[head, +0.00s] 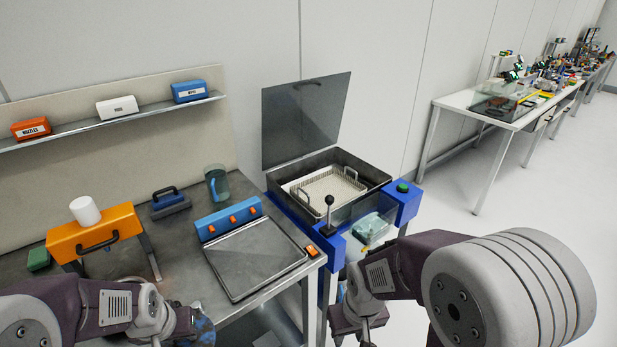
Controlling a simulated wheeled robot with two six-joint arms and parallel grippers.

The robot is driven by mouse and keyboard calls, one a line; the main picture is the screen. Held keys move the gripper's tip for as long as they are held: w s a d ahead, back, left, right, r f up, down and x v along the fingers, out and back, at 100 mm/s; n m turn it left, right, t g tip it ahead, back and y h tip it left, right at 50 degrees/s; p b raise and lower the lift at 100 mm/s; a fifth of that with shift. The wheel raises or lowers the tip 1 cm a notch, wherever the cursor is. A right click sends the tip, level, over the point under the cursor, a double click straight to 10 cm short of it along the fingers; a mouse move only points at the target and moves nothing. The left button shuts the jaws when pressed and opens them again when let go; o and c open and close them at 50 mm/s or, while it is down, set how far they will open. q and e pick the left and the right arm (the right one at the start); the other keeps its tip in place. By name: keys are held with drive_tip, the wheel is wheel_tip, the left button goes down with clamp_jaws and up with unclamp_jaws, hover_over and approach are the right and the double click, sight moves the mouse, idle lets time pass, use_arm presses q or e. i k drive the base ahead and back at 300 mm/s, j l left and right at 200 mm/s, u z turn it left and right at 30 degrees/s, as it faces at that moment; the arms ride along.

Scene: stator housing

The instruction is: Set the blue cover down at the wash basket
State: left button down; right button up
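The wash basket (344,182) is a pale wire basket with raised handles. It sits inside an open metal wash tank (356,163) whose dark lid (306,120) stands raised. My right gripper (358,328) is low in front of the tank, below its blue front frame, pointing down. Its fingertips are near the bottom edge. My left gripper (188,326) is at the bottom left, in front of the bench. A rounded bluish-grey thing (205,330) shows at its tip, partly hidden. I cannot tell whether this is the blue cover or whether it is held.
A blue frame with a black lever (329,214) and green button (403,187) borders the tank's front. The bench holds a blue-edged flat tray unit (250,262), a jug (217,184), an orange stand (124,222) and a white cup (85,211). Open floor lies right.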

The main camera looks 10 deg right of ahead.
sight(333, 192)
drive_tip(key=i+l+z, duration=0.15)
drive_tip(key=i+l, duration=0.25)
drive_tip(key=l, duration=0.3)
drive_tip(key=i+l+z, duration=0.1)
drive_tip(key=i+l, duration=0.3)
drive_tip(key=l, duration=0.3)
drive_tip(key=i+l+z, duration=0.15)
drive_tip(key=i+l, duration=0.3)
drive_tip(key=l, duration=0.15)
drive_tip(key=i+l+z, duration=0.15)
drive_tip(key=i+l, duration=0.3)
drive_tip(key=l, duration=0.15)
drive_tip(key=i, duration=0.25)
